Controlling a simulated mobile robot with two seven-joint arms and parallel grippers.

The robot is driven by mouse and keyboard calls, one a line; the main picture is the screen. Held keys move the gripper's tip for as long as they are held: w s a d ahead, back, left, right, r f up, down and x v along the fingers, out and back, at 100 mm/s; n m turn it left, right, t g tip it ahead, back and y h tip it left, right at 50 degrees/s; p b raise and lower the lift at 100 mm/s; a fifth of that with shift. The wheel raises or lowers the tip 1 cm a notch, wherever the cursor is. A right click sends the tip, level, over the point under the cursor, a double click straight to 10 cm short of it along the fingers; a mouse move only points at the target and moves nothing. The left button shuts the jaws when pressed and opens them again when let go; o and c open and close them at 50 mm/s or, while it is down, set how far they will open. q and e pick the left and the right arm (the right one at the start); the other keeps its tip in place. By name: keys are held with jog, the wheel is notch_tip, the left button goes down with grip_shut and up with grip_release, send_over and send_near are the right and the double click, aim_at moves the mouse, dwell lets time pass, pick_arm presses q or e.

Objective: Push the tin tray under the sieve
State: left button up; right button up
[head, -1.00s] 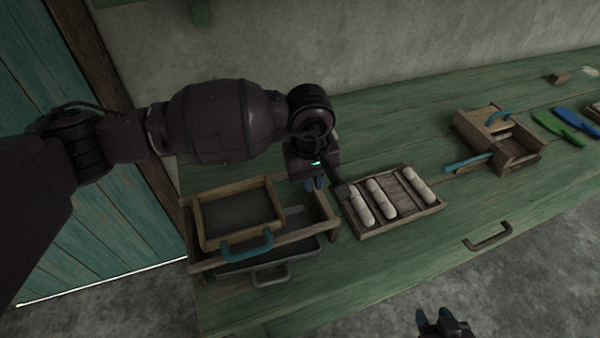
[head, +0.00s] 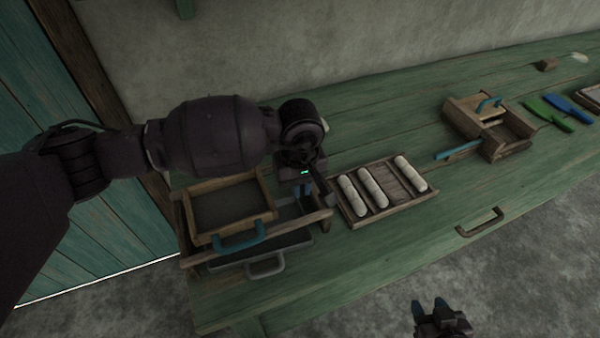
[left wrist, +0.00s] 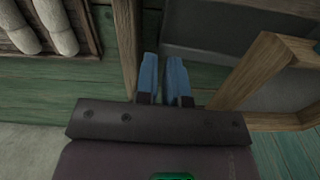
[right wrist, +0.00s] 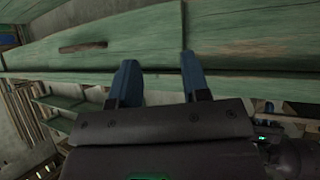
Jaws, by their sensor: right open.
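The sieve (head: 228,208), a wooden frame with a blue handle, rests on a wooden stand (head: 322,216) at the bench's left end. The dark grey tin tray (head: 298,240) lies low at the stand, its front edge and grey handle (head: 265,267) sticking out at the front. The sieve and stand hide part of it. My left gripper (head: 303,194) points down at the stand's right end, right of the sieve. In the left wrist view its fingers are together and empty, close to the tray (left wrist: 205,35). My right gripper (head: 432,306) is open and empty before the bench.
A wooden rack (head: 408,192) with several pale rolls sits just right of the stand. Further right are a wooden box (head: 515,144) with blue handles and green and blue tools (head: 545,114). The front strip of bench is clear.

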aim_at(289, 208)
pick_arm(q)
notch_tip(289, 208, down, 5)
jog(key=shift+f+b, duration=0.3)
jog(key=shift+f, duration=0.3)
pick_arm(e)
jog(key=shift+w+d+f, duration=0.15)
jog(key=shift+w, duration=0.15)
jog(key=shift+s, duration=0.1)
pick_arm(q)
grip_shut()
pick_arm(e)
jog(key=shift+a, duration=0.2)
pick_arm(q)
jog(key=shift+w, duration=0.1)
